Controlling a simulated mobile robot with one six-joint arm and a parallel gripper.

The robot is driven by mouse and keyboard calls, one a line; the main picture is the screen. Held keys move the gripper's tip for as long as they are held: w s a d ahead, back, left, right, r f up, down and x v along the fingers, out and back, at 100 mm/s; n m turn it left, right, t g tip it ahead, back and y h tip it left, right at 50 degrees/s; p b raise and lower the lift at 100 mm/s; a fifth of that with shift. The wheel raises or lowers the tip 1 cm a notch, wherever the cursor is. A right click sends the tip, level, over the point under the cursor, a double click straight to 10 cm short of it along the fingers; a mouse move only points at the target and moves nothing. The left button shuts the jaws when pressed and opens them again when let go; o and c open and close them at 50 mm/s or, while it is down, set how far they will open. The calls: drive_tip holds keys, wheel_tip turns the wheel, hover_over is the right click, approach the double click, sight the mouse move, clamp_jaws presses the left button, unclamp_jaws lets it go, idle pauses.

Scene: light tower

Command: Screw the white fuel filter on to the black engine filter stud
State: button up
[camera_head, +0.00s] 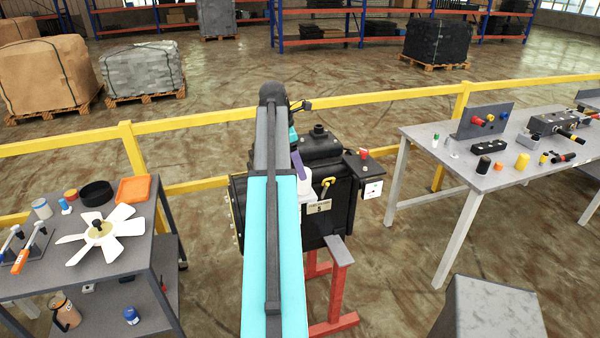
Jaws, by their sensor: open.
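The black engine (338,206) stands on a red stand in the middle of the view. A white rounded piece (305,188), which looks like the white fuel filter, shows at the engine's near face, partly hidden by my arm. I cannot tell whether it sits on the filter stud, which is hidden. My gripper (299,166) is only partly visible, as a purple part just above the white piece. It is open, but its fingertips are mostly hidden behind my arm. I cannot tell whether it touches the white piece.
The left table (110,265) holds a white fan (102,233), an orange tray (133,189) and several small containers. The right table (420,140) holds caps and fittings. A yellow rail (400,97) runs behind the engine. A grey block (490,310) stands at front right.

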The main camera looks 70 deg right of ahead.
drive_tip(key=b+v, duration=0.3)
drive_tip(key=v, duration=0.7)
drive_tip(key=shift+f, duration=0.1)
idle(0.5)
